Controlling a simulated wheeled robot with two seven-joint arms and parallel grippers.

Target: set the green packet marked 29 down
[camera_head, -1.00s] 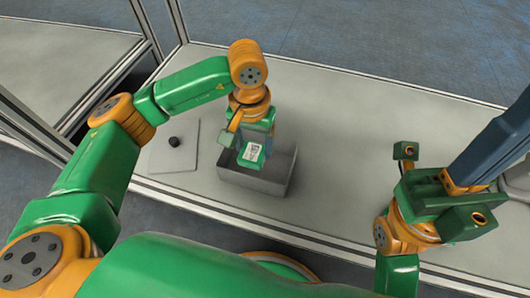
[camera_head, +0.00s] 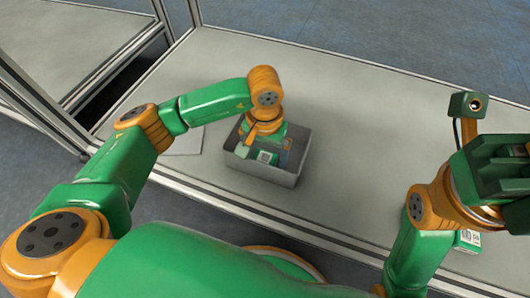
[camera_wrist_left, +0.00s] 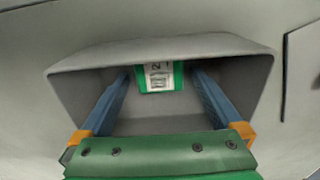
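A green packet (camera_head: 266,156) with a white barcode label lies inside the grey open bin (camera_head: 262,173). It also shows in the left wrist view (camera_wrist_left: 160,82), upright in the frame against the bin's far part; its number is too small to read surely. My left gripper (camera_wrist_left: 162,76) reaches down into the bin, its two blue fingers on either side of the packet. A narrow gap shows between each finger and the packet, so it looks open. My right gripper's body (camera_head: 500,165) is at the right edge; its fingers are not visible.
Another green item with a white label (camera_head: 467,240) shows partly behind my right arm. The grey table (camera_head: 350,130) is clear between bin and right arm.

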